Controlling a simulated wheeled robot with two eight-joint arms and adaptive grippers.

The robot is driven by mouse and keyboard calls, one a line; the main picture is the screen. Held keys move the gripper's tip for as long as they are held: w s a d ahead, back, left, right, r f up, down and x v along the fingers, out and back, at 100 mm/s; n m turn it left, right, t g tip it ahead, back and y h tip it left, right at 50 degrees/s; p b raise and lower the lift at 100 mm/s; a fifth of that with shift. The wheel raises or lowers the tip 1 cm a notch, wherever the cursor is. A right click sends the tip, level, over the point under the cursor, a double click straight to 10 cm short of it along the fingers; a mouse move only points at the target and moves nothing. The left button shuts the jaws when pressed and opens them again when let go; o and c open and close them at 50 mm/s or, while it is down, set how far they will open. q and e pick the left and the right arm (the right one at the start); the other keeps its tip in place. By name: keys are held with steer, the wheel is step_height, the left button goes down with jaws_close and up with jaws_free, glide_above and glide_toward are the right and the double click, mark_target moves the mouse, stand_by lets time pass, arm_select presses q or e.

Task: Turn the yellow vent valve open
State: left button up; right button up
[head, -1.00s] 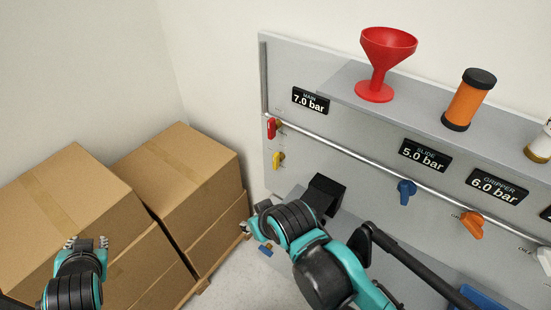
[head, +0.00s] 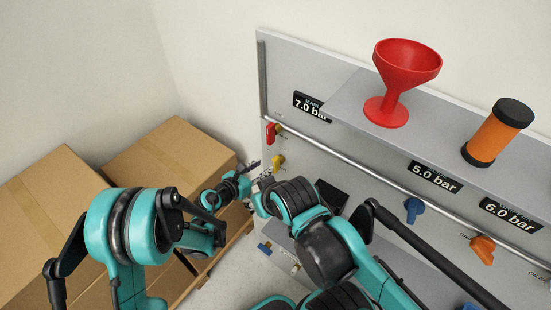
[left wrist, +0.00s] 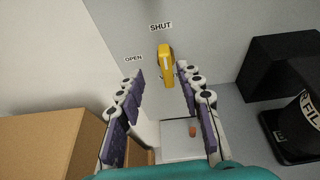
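The yellow vent valve (head: 278,161) is on the grey panel, below the red valve. In the left wrist view its yellow handle (left wrist: 166,62) points up at the SHUT label, with the OPEN label to its left. My left gripper (head: 256,168) is close to the valve in the head view. In the left wrist view its fingers (left wrist: 164,88) are spread open with nothing between them at the tips, and the handle stands ahead of the gap. My right gripper (head: 262,190) shows just below the left one, its fingers too small and overlapped to read.
A red valve (head: 270,132) sits just above the yellow one. A black box (left wrist: 283,66) stands out from the panel to the right. Cardboard boxes (head: 172,155) stand on the left. A red funnel (head: 402,70) and an orange cylinder (head: 494,136) stand on the shelf.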

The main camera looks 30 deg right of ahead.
mark_target(273, 165)
arm_select(q)
steer(key=shift+s+d+f+m+g, duration=0.1)
steer(key=shift+d+f+m+g, duration=0.15)
steer(key=shift+f, duration=0.25)
steer(key=shift+s+d+f+m+g, duration=0.1)
steer(key=shift+d+f+m, duration=0.05)
steer(key=shift+d+f, duration=0.25)
steer(key=shift+b+x, duration=0.9)
steer(key=shift+x, duration=2.45)
steer(key=shift+w+a, duration=0.1)
steer(key=shift+w, duration=0.05)
steer(key=shift+r, duration=0.1)
jaws_close()
